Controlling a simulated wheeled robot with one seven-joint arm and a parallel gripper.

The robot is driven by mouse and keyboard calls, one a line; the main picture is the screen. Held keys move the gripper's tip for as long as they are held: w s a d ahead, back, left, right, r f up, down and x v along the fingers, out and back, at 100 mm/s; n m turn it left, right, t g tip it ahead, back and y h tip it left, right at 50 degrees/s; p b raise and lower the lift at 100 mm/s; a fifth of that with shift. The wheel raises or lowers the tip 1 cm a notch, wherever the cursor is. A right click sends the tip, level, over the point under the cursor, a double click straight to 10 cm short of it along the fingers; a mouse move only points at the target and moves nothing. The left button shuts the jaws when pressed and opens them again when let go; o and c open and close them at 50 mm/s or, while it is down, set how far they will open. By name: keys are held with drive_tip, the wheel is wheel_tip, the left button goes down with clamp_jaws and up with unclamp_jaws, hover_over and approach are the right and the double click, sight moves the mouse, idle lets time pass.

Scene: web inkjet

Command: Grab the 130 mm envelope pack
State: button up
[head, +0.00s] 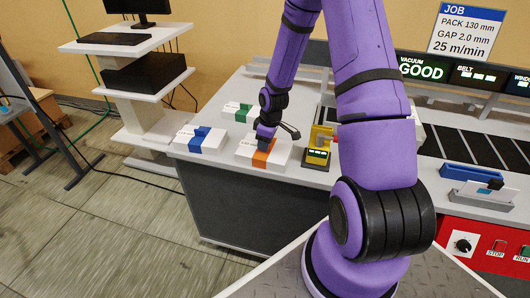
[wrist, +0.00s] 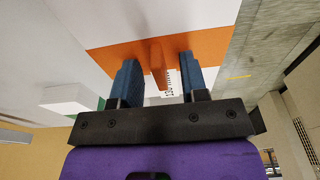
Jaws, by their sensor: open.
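A white envelope pack with an orange band (head: 263,158) lies on the table's front part. In the wrist view its orange band (wrist: 108,58) has a raised orange tab (wrist: 156,58) between my fingers. Small black print below the tab is partly hidden and hard to read. My gripper (head: 264,142) is directly over this pack, pointing down. In the wrist view my gripper (wrist: 160,72) is open, with one blue finger on each side of the tab. I cannot tell whether the fingers touch it.
A blue-banded pack (head: 201,139) lies to the left and a green-banded pack (head: 239,112) behind. A yellow device (head: 318,146) stands close on the right. A job sign (head: 467,32) reads PACK 130 mm. A conveyor (head: 460,145) is farther right.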

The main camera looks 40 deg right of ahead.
clamp_jaws()
drive_tip(key=shift+r, duration=0.25)
